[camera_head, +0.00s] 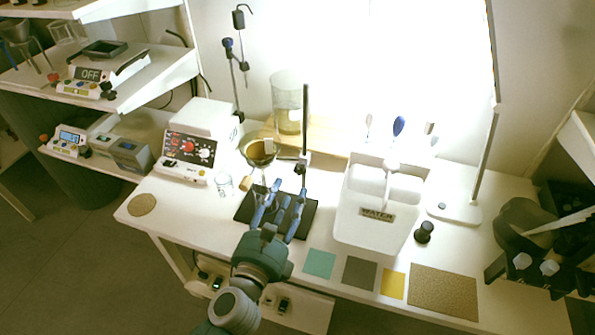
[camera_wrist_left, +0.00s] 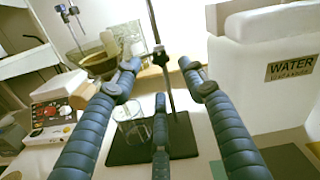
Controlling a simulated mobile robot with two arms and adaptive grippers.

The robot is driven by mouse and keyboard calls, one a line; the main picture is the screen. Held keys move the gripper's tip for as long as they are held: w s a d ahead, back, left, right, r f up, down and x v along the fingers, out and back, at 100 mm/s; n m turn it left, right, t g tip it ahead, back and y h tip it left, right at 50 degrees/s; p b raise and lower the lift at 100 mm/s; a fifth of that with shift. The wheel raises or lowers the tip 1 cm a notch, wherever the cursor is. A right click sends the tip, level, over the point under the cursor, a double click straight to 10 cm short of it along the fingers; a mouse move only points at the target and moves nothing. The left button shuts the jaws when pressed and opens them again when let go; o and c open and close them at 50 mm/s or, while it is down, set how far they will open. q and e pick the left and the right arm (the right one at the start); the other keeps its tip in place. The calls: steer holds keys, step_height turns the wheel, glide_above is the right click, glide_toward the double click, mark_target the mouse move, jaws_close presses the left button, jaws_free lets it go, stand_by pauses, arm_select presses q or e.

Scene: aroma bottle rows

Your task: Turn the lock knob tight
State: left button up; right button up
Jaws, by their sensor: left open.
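The retort stand has an upright black rod (camera_head: 306,115) on a black base plate (camera_head: 309,221). A small dark clamp with the lock knob (camera_head: 303,160) sits partway up the rod; it also shows in the wrist view (camera_wrist_left: 160,56), where the knob's detail is too small to tell. A funnel with brown liquid (camera_head: 259,151) is held to the left of the rod. My left gripper (camera_head: 280,194) is open and empty, with its fingers spread above the base plate and in front of the rod. In the wrist view the clamp lies beyond the fingertips (camera_wrist_left: 160,76), apart from them.
A white water dispenser (camera_head: 375,215) stands close on the right. A white instrument with knobs (camera_head: 192,148) is at the left. Flat coloured mats (camera_head: 320,263) lie along the front edge.

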mark_target(298, 171)
arm_select(q)
steer(key=x, duration=0.8)
steer(key=shift+f+p, duration=0.1)
steer(key=shift+p, duration=0.2)
steer(key=shift+c, duration=0.2)
jaws_close()
